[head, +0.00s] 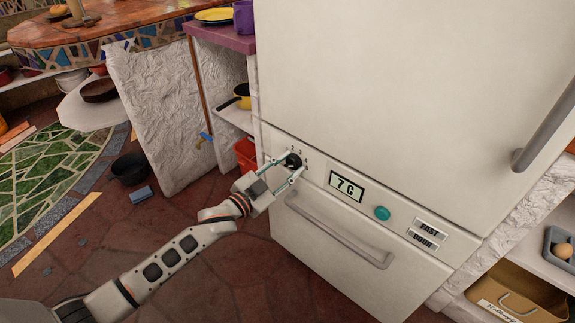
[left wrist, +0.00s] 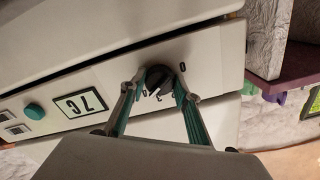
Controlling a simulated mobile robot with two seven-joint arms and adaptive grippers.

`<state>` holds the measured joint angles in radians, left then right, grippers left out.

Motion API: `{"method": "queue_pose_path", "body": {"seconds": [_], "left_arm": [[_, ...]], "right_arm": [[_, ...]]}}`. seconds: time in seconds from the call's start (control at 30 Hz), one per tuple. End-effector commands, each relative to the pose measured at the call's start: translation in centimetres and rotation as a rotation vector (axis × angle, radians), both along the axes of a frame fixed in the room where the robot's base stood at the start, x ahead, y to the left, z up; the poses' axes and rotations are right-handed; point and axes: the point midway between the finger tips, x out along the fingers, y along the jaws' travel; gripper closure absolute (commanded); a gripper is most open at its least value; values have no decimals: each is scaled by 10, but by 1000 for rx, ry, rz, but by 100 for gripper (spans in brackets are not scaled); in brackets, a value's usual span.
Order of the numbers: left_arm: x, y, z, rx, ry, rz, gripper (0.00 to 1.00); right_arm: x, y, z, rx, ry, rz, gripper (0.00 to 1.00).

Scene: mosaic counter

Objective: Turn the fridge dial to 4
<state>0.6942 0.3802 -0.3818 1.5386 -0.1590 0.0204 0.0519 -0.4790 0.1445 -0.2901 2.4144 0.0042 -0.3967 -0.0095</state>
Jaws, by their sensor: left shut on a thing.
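The fridge dial (head: 294,160) is a round black knob on the white front panel of the fridge (head: 400,80), with small numbers around it. My left gripper (head: 287,164) is shut on the dial, with one teal-lined finger on each side. In the left wrist view the dial (left wrist: 158,82) sits between the fingertips (left wrist: 157,80), and a light pointer mark shows on it. The fingers hide some of the numbers, so I cannot tell the setting. The display (head: 346,186) right of the dial reads 7 C. My right gripper is not in view.
A teal button (head: 382,213) and a label plate (head: 427,234) sit right of the display. A drawer handle (head: 340,235) juts out below the panel, and a long door handle (head: 545,125) is at right. An orange-red bin (head: 246,153) stands left of the fridge.

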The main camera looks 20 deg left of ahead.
Motion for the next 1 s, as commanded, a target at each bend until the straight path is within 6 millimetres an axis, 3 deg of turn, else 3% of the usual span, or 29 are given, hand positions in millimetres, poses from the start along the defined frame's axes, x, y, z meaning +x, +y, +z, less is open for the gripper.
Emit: {"method": "queue_pose_path", "body": {"seconds": [0.67,0.7,0.73,1.0], "left_arm": [[0,0,-1,64,-22,1,90],[0,0,-1,64,-22,1,61],[0,0,-1,64,-22,1,53],[0,0,-1,64,-22,0,52]], "right_arm": [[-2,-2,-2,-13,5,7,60],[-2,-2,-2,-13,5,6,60],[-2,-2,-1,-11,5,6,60],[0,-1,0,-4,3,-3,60]]}}
